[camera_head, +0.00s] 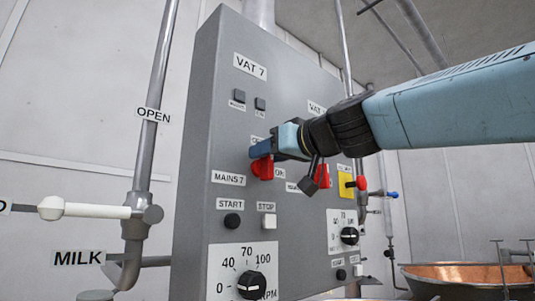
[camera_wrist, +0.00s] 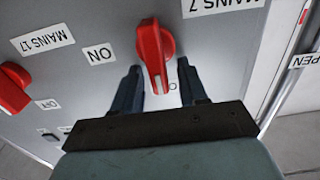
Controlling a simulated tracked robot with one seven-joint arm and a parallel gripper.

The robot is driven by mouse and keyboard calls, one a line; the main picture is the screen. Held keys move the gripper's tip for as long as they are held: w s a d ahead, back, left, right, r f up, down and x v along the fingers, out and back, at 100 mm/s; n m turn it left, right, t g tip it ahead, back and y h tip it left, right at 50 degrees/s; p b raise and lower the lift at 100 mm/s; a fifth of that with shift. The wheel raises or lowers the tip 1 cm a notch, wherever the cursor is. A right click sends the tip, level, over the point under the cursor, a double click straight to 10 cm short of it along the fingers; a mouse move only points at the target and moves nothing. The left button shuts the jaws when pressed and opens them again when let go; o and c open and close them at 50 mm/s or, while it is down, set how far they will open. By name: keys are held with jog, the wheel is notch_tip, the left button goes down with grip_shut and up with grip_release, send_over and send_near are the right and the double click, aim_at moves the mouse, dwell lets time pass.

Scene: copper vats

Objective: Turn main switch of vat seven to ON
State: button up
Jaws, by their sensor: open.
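The ON label (camera_wrist: 101,53) is to the side of the switch. My gripper (camera_head: 262,154) is at the switch, with its open fingers (camera_wrist: 159,67) on either side of the handle. I cannot tell whether either finger touches it.
A second red switch (camera_head: 322,177) is to the right on the panel and also shows in the wrist view (camera_wrist: 12,88). START (camera_head: 232,221) and STOP (camera_head: 269,222) buttons and a dial (camera_head: 251,285) are below. Pipes flank the panel, and a copper vat (camera_head: 470,278) stands right.

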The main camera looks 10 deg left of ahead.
jog(key=shift+a, duration=0.1)
jog(key=shift+c, duration=0.2)
jog(key=shift+f, duration=0.1)
grip_shut()
